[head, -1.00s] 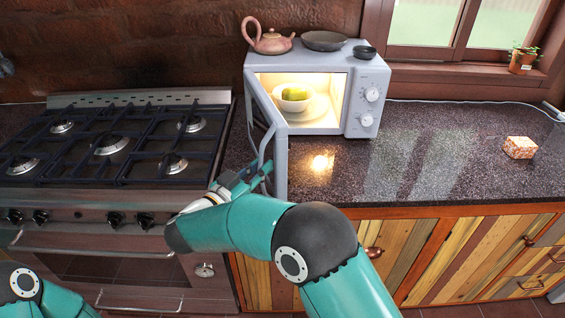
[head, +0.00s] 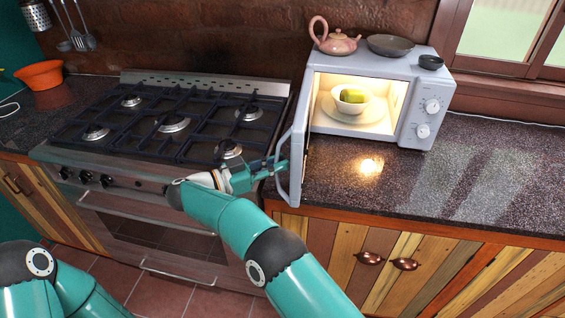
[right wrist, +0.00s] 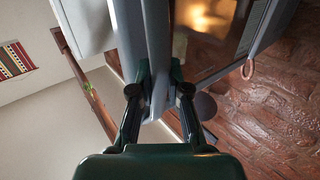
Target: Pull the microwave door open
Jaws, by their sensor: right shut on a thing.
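The grey microwave (head: 413,110) stands on the dark counter with its door (head: 298,150) swung well out toward me. Its lit inside shows a white bowl (head: 351,103) with a yellow-green thing in it, on a glass plate. My right gripper (head: 275,170) is at the door's outer left side, shut on the door handle (head: 284,151). In the right wrist view the two fingers (right wrist: 160,95) are on either side of the grey handle bar (right wrist: 157,50). My left arm shows at the lower left, but its gripper is out of view.
A gas stove (head: 180,130) is directly left of the door. A pink teapot (head: 334,42), a dark pan (head: 390,45) and a small black bowl (head: 430,62) sit on the microwave. The counter (head: 430,185) to the right is clear.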

